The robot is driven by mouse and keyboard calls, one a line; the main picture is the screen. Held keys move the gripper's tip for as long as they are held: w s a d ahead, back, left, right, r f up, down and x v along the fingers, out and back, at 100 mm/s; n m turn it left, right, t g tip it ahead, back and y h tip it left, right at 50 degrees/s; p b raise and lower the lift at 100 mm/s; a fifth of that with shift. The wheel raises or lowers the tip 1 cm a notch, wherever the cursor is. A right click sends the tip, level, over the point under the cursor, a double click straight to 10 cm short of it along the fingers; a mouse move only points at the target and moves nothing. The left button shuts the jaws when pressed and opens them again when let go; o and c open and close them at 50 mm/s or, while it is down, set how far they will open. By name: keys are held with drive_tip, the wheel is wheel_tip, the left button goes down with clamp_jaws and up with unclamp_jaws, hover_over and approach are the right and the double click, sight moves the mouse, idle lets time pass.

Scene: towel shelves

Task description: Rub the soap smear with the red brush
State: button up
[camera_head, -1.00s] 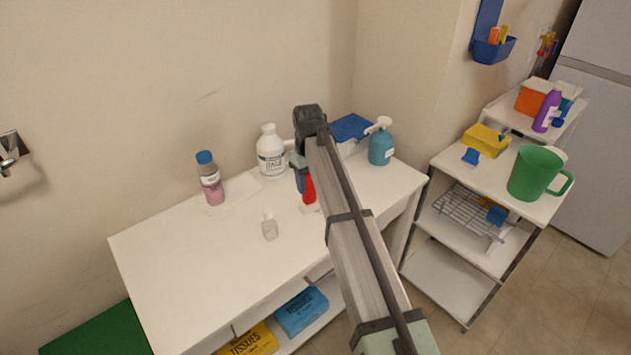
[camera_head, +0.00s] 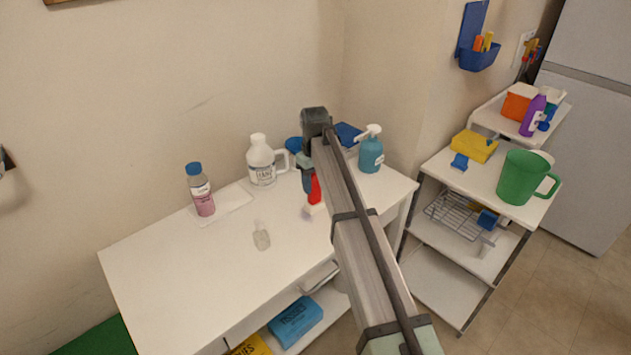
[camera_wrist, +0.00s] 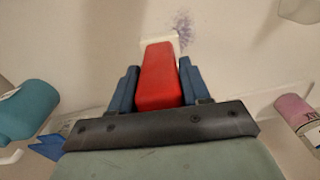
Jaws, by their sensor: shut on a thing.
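The red brush (camera_wrist: 158,75) is between the two blue fingers of my gripper (camera_wrist: 154,88) in the wrist view, and the fingers are shut on it. Its pale bristle end (camera_wrist: 160,41) points toward the white table top. The soap smear (camera_wrist: 182,30) is a faint purple-grey speckled patch on the table, just beyond and to the right of the bristle end. I cannot tell whether the bristles touch the table.
On the white table (camera_head: 180,275) stand a pink bottle with blue cap (camera_head: 201,190), a white jug (camera_head: 262,162), a small clear bottle (camera_head: 261,236) and a teal pump bottle (camera_head: 370,152). A cart (camera_head: 440,165) with a green mug (camera_head: 524,178) stands right. The table's front left is clear.

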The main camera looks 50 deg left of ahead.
drive_tip(key=shift+s, duration=2.75)
wheel_tip(320, 180, up, 8)
